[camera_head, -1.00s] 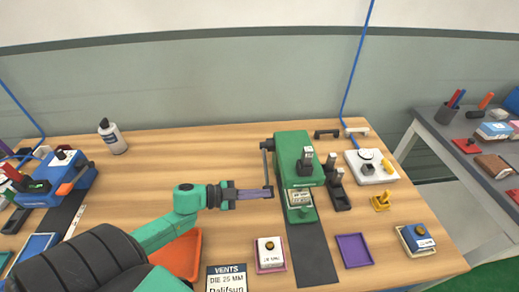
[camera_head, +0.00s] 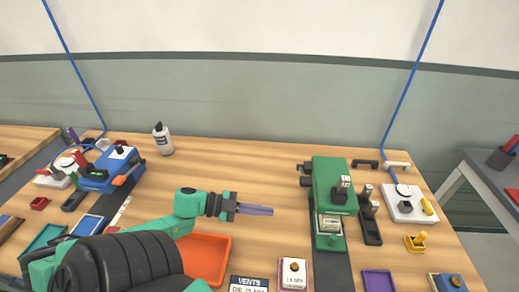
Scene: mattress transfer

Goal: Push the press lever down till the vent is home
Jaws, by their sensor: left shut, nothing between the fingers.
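The green press (camera_head: 323,178) stands upright on a dark strip at right of centre. Short black parts (camera_head: 306,182) stick out of its left side; I take them for the lever and its pivot, but its angle is hard to tell. A pale labelled piece (camera_head: 331,225) sits in the press's front opening; whether the vent is seated there is too small to tell. My left gripper (camera_head: 272,211) is shut and empty, pointing right, over bare wood left of the press and apart from it. My right gripper is out of view.
An orange tray (camera_head: 212,255) lies below my left arm. A pink-edged tray (camera_head: 293,274) and a purple tray (camera_head: 378,281) lie in front. A blue machine (camera_head: 97,180) stands at left, a bottle (camera_head: 163,140) behind. Wood between bottle and press is clear.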

